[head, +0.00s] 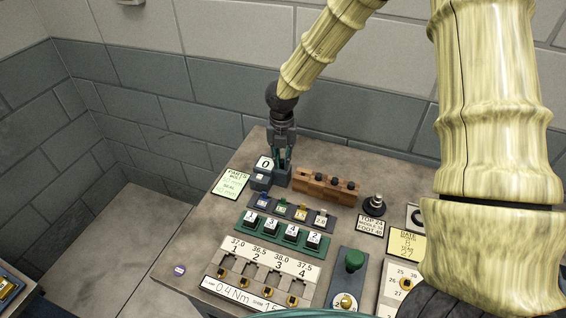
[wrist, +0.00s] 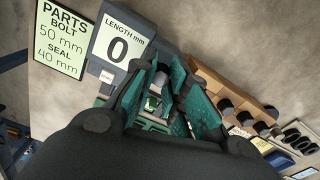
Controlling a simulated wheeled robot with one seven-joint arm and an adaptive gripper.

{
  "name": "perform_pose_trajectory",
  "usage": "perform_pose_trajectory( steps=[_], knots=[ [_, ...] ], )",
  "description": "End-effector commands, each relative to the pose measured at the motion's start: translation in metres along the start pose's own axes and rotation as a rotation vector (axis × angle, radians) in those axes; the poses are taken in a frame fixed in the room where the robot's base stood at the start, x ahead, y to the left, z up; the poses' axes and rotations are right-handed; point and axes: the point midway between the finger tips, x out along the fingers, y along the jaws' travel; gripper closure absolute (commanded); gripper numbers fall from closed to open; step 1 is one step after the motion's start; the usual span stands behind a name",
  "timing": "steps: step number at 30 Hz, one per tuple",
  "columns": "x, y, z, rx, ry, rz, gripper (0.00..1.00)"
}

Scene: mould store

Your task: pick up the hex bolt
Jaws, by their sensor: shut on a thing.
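My gripper (head: 284,158) points down at the back left of the bench, beside the small length gauge (head: 262,180) whose card reads 0. In the wrist view, its teal-padded fingers (wrist: 172,104) are closed around a small dark piece, the hex bolt (wrist: 160,80) as far as I can tell. The fingers hide most of it. The gauge card (wrist: 118,48) stands close on the left of the fingers. I cannot tell whether the bolt touches the gauge body below.
A wooden rack (head: 325,186) with several dark knobbed pieces stands close on the right. A green parts card (head: 231,183) lies on the left. Coloured blocks, numbered blocks and a green-knobbed panel (head: 347,275) lie nearer. The bench's left front is mostly clear.

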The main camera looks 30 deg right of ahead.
Motion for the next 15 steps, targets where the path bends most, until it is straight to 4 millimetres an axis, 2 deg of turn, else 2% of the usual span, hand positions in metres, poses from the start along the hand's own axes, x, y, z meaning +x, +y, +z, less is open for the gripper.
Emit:
perform_pose_trajectory(
  steps=[15],
  knots=[
    [-0.071, 0.0, 0.0, 0.0, -0.002, 0.002, 1.0]
  ],
)
